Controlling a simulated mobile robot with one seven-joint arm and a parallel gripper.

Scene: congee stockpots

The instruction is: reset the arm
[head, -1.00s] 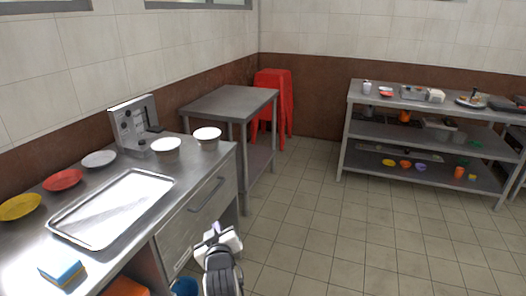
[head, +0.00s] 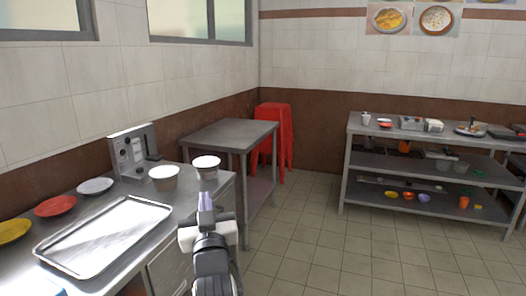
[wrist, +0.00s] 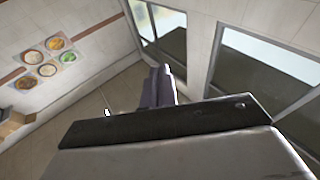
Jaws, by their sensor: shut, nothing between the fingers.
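My gripper (head: 205,200) is raised in the lower middle of the head view, in front of the right end of the steel counter. Its two fingers point up and are shut together with nothing between them. In the wrist view the fingers (wrist: 159,88) stand close together, with the windows, the wall and food pictures beyond them. My arm below the gripper hides part of the counter's front and the floor.
A steel table (head: 230,134), red stools (head: 273,140) and a shelf unit (head: 420,168) stand beyond. The tiled floor (head: 320,240) at right is clear.

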